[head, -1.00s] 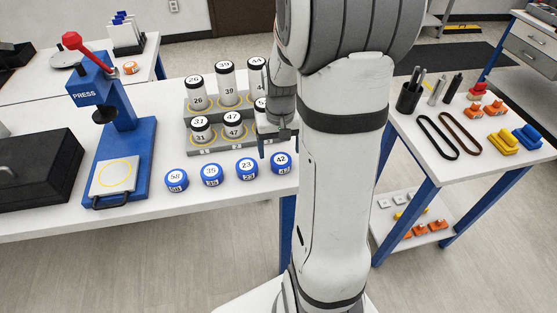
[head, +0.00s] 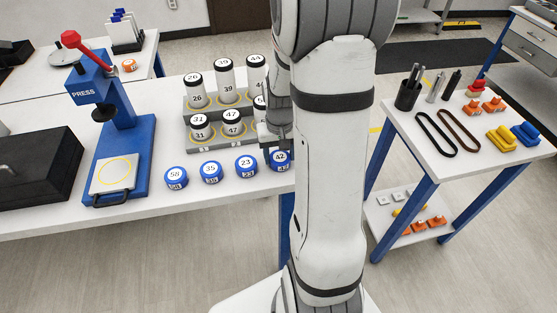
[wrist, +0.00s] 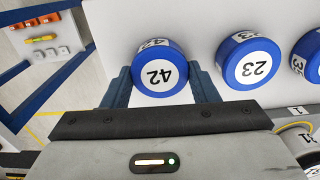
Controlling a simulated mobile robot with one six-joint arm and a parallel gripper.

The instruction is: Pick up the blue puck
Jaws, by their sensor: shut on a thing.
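Several blue pucks with white numbered tops stand in a row near the table's front edge. The puck marked 42 (head: 279,160) is the rightmost in the head view. In the wrist view, puck 42 (wrist: 160,70) sits between the two fingers of my gripper (wrist: 162,84), which is shut on it. In the head view my gripper (head: 276,150) comes down onto this puck, partly hidden by my arm. Puck 23 (head: 246,165), puck 35 (head: 210,172) and puck 58 (head: 176,177) stand to its left. Puck 23 also shows beside it in the wrist view (wrist: 250,60).
A grey stepped rack (head: 207,149) with numbered cylinders stands just behind the pucks. A blue press (head: 135,160) and a black case (head: 38,168) are at left. A second table (head: 400,138) with belts and coloured parts is at right, across a gap.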

